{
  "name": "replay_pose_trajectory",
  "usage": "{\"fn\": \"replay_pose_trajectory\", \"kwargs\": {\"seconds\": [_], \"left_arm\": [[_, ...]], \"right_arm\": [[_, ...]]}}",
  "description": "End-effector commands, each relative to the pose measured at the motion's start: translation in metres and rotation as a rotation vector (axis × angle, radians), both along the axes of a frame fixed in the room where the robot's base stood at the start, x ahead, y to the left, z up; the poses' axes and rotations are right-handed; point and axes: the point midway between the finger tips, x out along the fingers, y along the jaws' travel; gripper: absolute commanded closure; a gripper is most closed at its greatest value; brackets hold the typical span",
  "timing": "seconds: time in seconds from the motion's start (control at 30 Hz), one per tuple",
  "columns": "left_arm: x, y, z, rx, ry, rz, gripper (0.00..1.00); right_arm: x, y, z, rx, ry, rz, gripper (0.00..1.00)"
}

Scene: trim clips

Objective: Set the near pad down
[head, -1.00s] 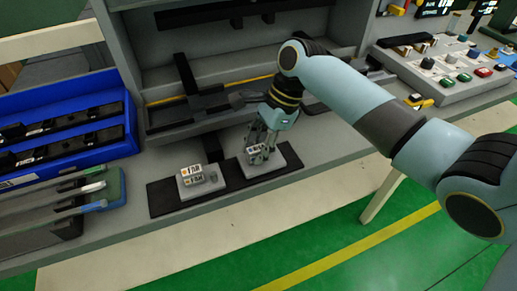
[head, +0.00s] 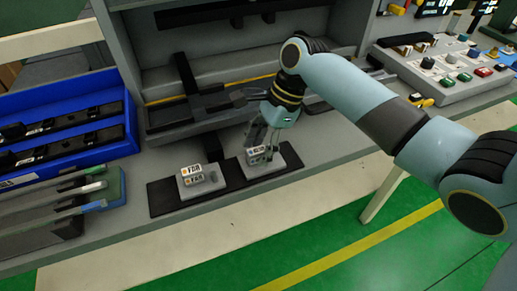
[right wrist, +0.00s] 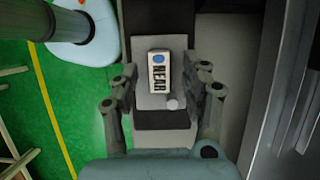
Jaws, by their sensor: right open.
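The near pad is a pale grey plate (head: 262,169) with a small block (head: 256,155) on it. It lies flat on the right part of a black mat. In the right wrist view the block's white label (right wrist: 160,72) reads NEAR beside a blue dot. My right gripper (head: 268,148) is open just above this pad. In the wrist view its fingers (right wrist: 168,90) stand apart on either side of the pad, with gaps between them and the block. My left gripper is not in view.
A similar pad (head: 200,189) with labelled blocks sits to the left on the black mat (head: 162,200). A blue bin (head: 60,102) of dark parts stands at the left, a button panel (head: 455,70) at the right. A shelf rises behind; the bench's front edge is clear.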

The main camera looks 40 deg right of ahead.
Motion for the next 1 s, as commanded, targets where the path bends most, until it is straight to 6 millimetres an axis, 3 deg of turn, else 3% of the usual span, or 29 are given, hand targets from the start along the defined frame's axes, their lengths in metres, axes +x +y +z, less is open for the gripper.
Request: {"fn": "replay_pose_trajectory", "kwargs": {"seconds": [0.3,0.5,1.0], "left_arm": [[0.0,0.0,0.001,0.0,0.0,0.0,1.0],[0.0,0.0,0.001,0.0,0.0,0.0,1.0],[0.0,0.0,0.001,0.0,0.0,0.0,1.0]], "right_arm": [[-0.006,-0.027,0.065,-0.005,-0.003,0.002,0.53],[-0.008,-0.038,0.094,-0.001,-0.002,0.0,0.53],[-0.01,-0.041,0.103,0.001,0.0,0.0,0.53]]}}
